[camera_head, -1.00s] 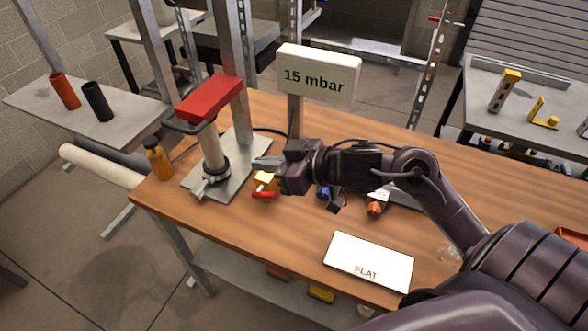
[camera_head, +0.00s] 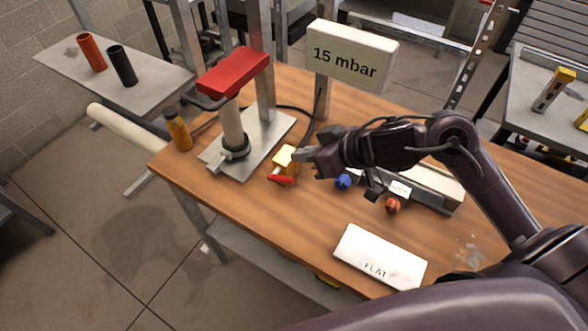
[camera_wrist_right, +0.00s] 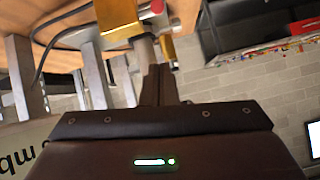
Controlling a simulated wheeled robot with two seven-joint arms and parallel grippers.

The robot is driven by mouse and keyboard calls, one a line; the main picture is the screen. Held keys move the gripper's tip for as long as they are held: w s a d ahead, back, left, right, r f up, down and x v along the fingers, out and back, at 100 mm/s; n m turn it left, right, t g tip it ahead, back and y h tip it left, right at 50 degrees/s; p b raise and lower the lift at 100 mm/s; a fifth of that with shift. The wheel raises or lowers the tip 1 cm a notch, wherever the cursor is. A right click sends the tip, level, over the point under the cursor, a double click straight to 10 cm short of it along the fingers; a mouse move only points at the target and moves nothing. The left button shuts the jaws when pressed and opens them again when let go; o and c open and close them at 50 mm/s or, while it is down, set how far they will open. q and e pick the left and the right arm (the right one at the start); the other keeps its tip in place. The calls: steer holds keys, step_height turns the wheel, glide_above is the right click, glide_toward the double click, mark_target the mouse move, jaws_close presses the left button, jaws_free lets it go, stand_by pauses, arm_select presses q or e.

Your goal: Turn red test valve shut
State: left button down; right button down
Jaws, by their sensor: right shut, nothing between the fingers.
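The test valve is a small yellow body (camera_head: 285,156) with a red handle (camera_head: 282,180) at its front, on the bench right of the red-topped pump stand. My right gripper (camera_head: 299,155) is shut and empty, with its tips close to the right side of the yellow body; I cannot tell whether they touch. In the right wrist view the shut fingers (camera_wrist_right: 158,72) point at a silver stem, with yellow parts (camera_wrist_right: 118,18) and a bit of red (camera_wrist_right: 157,6) beyond. My left gripper is out of view.
A "15 mbar" display (camera_head: 351,52) stands behind the valve. A blue knob (camera_head: 343,182) and an orange-red knob (camera_head: 392,205) sit beneath my right arm. An orange bottle (camera_head: 178,130) stands left of the pump stand. A white "FLAT" plate (camera_head: 380,257) lies at the front.

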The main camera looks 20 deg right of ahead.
mark_target(281, 179)
steer(key=shift+w+a+f, duration=0.15)
steer(key=shift+a+f, duration=0.2)
steer(key=shift+f, duration=0.65)
steer(key=shift+w+a+f, duration=0.1)
steer(key=shift+a+f, duration=0.2)
steer(key=shift+f, duration=0.75)
steer(key=shift+w+a+f, duration=0.15)
steer(key=shift+a+f, duration=0.2)
steer(key=shift+f, duration=0.65)
